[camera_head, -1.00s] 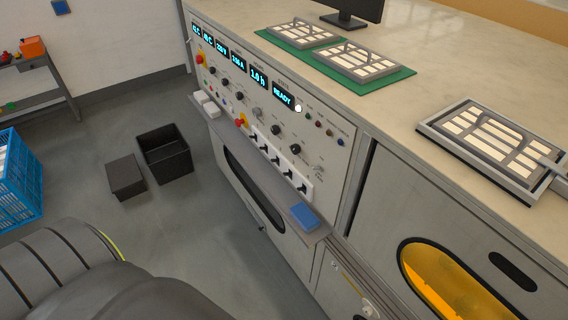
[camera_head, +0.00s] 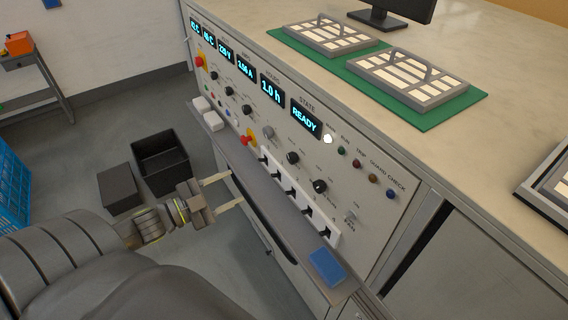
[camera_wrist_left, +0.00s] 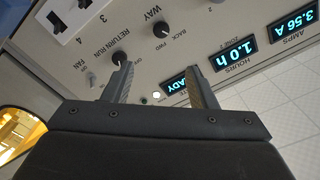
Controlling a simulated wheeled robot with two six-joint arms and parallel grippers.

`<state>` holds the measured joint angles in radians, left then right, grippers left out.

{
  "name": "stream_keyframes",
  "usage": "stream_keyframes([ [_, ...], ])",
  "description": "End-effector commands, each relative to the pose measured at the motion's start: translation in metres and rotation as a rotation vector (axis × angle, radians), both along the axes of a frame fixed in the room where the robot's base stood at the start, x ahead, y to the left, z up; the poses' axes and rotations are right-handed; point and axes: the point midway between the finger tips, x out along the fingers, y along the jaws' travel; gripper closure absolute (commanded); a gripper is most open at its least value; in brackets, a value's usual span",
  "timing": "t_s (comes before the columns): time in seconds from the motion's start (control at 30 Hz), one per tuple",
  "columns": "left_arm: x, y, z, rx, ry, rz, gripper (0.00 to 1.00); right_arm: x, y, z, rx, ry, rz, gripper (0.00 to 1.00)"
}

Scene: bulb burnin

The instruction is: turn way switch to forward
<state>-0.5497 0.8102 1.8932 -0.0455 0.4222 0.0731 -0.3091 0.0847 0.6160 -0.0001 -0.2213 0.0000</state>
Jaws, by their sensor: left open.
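The way switch is a round black knob (camera_head: 292,157) on the grey control panel, below the READY display. In the left wrist view the knob (camera_wrist_left: 161,31) shows beside the words WAY, BACK and FWD, which appear upside down. I cannot tell which mark its pointer faces. My left gripper (camera_head: 236,189) is open and empty, in front of the panel and left of the knob in the head view. In the left wrist view its two fingers (camera_wrist_left: 162,76) are spread apart, with the knob beyond them. The right gripper is not in view.
A narrow shelf (camera_head: 262,190) juts out below, holding a blue block (camera_head: 326,267). A red emergency-style button (camera_head: 248,139) is on the panel. A black bin (camera_head: 163,163) stands on the floor.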

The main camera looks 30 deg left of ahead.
Motion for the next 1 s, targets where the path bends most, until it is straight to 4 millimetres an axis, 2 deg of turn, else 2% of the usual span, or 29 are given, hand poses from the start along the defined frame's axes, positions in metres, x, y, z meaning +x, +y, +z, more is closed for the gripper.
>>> stream_keyframes([
  [0.13,0.021,-0.008,-0.001,0.0,-0.007,0.003,0.48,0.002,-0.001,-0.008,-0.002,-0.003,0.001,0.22],
  [0.4,0.047,-0.018,0.0,0.0,-0.004,0.006,0.48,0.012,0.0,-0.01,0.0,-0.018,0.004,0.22],
  [0.77,0.075,-0.03,0.002,-0.002,-0.002,0.007,0.48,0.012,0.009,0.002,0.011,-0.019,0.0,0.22],
  [1.0,0.103,-0.042,0.004,-0.004,-0.001,0.007,0.48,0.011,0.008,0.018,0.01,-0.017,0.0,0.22],
])
